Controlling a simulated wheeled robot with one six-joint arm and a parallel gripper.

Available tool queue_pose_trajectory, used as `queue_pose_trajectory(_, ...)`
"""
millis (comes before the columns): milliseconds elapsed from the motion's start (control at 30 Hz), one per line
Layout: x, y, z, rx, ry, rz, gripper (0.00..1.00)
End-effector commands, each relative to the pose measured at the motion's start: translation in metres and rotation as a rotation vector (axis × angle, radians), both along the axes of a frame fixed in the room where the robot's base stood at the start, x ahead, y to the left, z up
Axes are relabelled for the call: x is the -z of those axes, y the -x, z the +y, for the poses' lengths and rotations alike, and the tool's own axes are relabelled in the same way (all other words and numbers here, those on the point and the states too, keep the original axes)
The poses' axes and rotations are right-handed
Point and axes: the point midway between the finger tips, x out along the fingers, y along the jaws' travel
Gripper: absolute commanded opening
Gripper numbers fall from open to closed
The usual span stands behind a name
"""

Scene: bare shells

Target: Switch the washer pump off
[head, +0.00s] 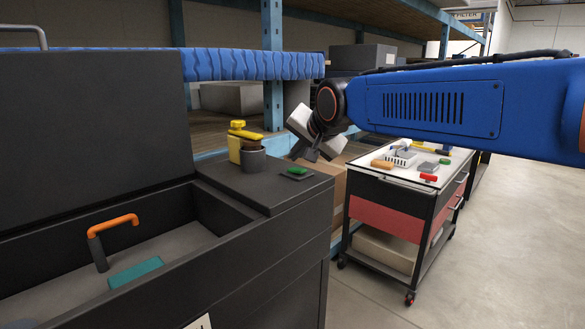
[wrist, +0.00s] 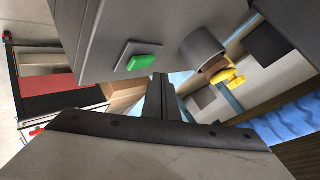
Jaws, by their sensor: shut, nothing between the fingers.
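The washer (head: 262,230) is a dark grey cabinet with an open basin at the left of the head view. A green switch (head: 298,170) on a small dark plate sits on its flat top, near the right edge. The green switch also shows in the wrist view (wrist: 141,62), on its square plate. I cannot tell its tilt. My gripper (head: 311,156) is shut and empty, just above and right of the switch in the head view. In the wrist view, the gripper tips (wrist: 159,77) lie right of and below the switch, and look apart from it.
A dark grey cup (head: 252,160) and a yellow bottle (head: 238,142) stand left of the switch. The basin holds an orange-topped spout (head: 112,226) and a teal block (head: 135,272). A tool cart (head: 385,222) stands right. The floor at right is clear.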

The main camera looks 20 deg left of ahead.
Motion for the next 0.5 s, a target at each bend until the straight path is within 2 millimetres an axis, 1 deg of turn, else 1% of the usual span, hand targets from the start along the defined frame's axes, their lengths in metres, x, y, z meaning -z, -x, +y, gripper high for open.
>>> queue_pose_trajectory(167, -0.006, 0.0, -0.001, 0.0, -0.001, -0.001, 0.0)
queue_pose_trajectory(500, -0.033, 0.001, -0.004, -0.001, 0.0, -0.002, 0.0)
